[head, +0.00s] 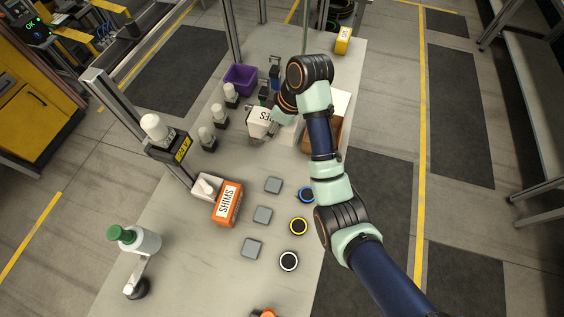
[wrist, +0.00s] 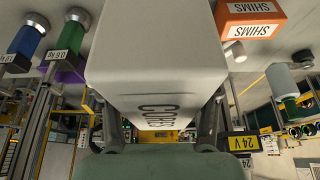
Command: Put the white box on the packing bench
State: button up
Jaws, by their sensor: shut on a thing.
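The white box (head: 258,116) stands out in the middle of the head view, over the far half of the grey bench (head: 188,258). Its dark lettering ends in "ES" there. In the wrist view the white box (wrist: 155,55) fills the centre and its label reads "CORES". My gripper (wrist: 158,126) is shut on the white box, with one finger along each side. In the head view my arm hides part of the gripper and the area right of the box. I cannot tell whether the box touches the bench top.
An orange SHIMS box (head: 227,204) lies nearer on the bench. Several grey square pads (head: 263,214) and ringed discs (head: 298,226) lie in front. Dark-based white cylinders (head: 207,138) and a purple bin (head: 240,78) stand left of the box. A brown container (head: 311,143) is partly hidden by my arm.

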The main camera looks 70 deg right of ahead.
jog(key=f+b, duration=0.1)
jog(key=f, duration=0.4)
jog(key=f+b, duration=0.1)
jog(key=f, duration=0.4)
jog(key=f+b, duration=0.1)
jog(key=f, duration=0.4)
jog(key=shift+s, duration=0.3)
jog(key=shift+f+b, duration=0.35)
jog(key=shift+f, duration=2.15)
jog(key=shift+w, duration=0.1)
jog(key=shift+f, duration=0.15)
jog(key=o, duration=1.6)
jog(key=p+v, duration=0.2)
jog(key=v, duration=1)
jog(key=shift+d, duration=0.1)
